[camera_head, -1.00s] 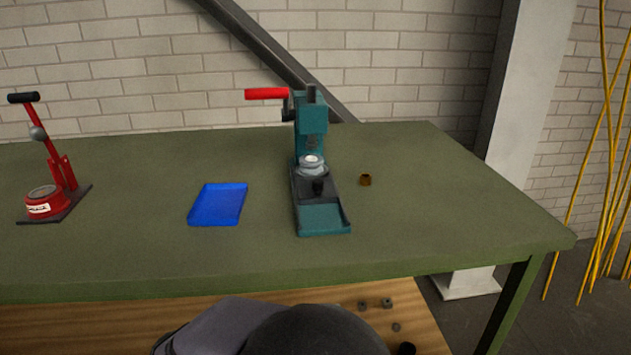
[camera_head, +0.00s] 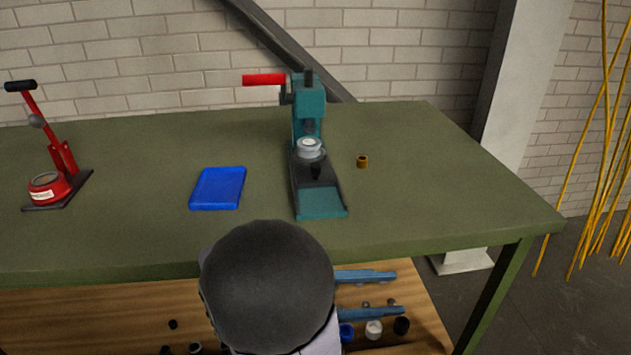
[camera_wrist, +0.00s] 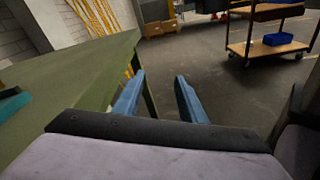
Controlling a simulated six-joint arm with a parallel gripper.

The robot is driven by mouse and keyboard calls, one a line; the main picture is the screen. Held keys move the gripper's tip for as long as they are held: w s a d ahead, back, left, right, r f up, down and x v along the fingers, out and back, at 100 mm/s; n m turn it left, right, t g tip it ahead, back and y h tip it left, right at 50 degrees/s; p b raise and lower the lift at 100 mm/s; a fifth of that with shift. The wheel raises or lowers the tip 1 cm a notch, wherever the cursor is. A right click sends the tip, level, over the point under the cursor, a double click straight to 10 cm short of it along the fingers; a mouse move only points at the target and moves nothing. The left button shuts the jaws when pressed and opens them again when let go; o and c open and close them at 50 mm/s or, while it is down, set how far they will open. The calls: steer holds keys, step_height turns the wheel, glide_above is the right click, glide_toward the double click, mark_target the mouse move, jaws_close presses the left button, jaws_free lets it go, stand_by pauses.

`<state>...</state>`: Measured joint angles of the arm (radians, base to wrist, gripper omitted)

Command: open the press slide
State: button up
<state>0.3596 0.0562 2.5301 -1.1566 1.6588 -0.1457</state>
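The teal press (camera_head: 310,105) stands on the green workbench, with a red handle (camera_head: 264,80) reaching left from its top. Its dark slide (camera_head: 314,172) lies along the base with a small black knob, and a round silver piece (camera_head: 309,147) sits on it under the press head. My gripper (camera_head: 385,292) shows as two blue fingers right of my dark arm joint, in front of the bench edge and well apart from the press. In the wrist view my gripper (camera_wrist: 158,92) has its two blue fingers spread with nothing between them. A teal corner, likely the press base, shows at that view's left edge.
A blue tray (camera_head: 218,188) lies left of the press and a small brown ring (camera_head: 362,161) right of it. A red hand press (camera_head: 52,180) stands at the far left. A wooden shelf (camera_head: 130,310) below holds several small parts. The wrist view shows a cart (camera_wrist: 268,45).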

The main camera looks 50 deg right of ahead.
mark_target(313, 172)
steer(key=w+d+r+n+h+p, duration=0.25)
steer(key=r+n+h, duration=0.4)
steer(key=r, duration=0.55)
steer(key=w+d+n+t+p, duration=0.1)
steer(key=w+t, duration=0.1)
steer(key=w, duration=0.1)
steer(key=w+d+n+t+p, duration=0.1)
steer(key=w+p, duration=0.1)
steer(key=w, duration=0.2)
steer(key=w+d+n+t+h+p, duration=0.1)
steer(key=w+t, duration=0.1)
steer(key=w, duration=0.1)
steer(key=shift+w+d+r+t+p, duration=0.2)
steer(key=shift+w+d+t+p, duration=0.1)
steer(key=shift+p, duration=0.05)
steer(key=w+f+n+t+p, duration=0.1)
steer(key=w, duration=0.2)
steer(key=w+f+n+t+y+p, duration=0.1)
steer(key=w+t+p, duration=0.1)
steer(key=w, duration=0.2)
steer(key=w+f+n+t+p, duration=0.1)
steer(key=w+t, duration=0.1)
steer(key=w, duration=0.2)
steer(key=shift+d, duration=0.2)
steer(key=shift+w+f+t, duration=0.25)
steer(key=shift+w+t, duration=0.1)
steer(key=shift+t, duration=0.05)
steer(key=shift+d+p, duration=0.85)
steer(key=shift+d, duration=2.85)
